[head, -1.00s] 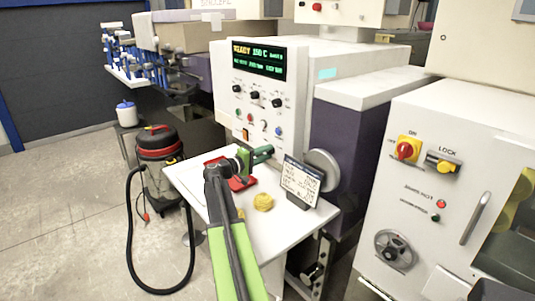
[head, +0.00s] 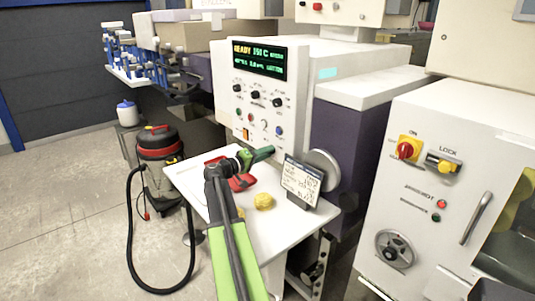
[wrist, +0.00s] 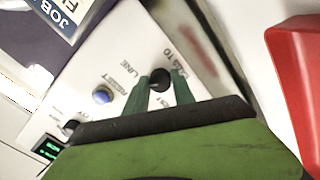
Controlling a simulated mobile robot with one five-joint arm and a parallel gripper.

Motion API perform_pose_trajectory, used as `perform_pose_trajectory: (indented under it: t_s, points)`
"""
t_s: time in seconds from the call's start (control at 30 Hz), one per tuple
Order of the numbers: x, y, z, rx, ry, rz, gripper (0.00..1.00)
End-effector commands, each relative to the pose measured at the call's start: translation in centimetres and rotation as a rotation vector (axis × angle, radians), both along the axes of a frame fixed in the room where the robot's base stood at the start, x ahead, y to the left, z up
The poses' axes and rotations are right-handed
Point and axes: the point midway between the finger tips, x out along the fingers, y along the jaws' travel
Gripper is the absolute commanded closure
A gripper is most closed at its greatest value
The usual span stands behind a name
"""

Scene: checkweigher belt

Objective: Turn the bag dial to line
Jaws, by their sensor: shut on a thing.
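The bag dial (wrist: 158,80) is a small black knob on the white panel in the wrist view. Lettering near it reads "LINE" on one side and "…G TO" on the other. My gripper (wrist: 160,88) has its green fingers on either side of the knob and is shut on it. I cannot make out the dial's pointer. In the head view my gripper (head: 266,153) reaches the lower front of the white machine (head: 300,120), and the dial itself is hidden there.
A blue button (wrist: 102,96) marked "RESET" and another dark knob (wrist: 70,127) are on the panel. A red object (wrist: 298,75) is close on the right. Below my gripper, a white shelf (head: 225,205) holds a yellow lump (head: 264,201) and a framed card (head: 301,180).

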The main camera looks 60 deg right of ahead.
Motion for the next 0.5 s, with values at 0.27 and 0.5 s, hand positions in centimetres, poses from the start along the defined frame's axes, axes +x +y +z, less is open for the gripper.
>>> perform_pose_trajectory:
  t_s: [0.27, 0.5]
  points:
    - [-0.04, 0.02, -0.04, 0.001, 0.000, 0.000, 0.51]
    - [-0.05, -0.03, 0.00, 0.000, 0.001, 0.000, 0.48]
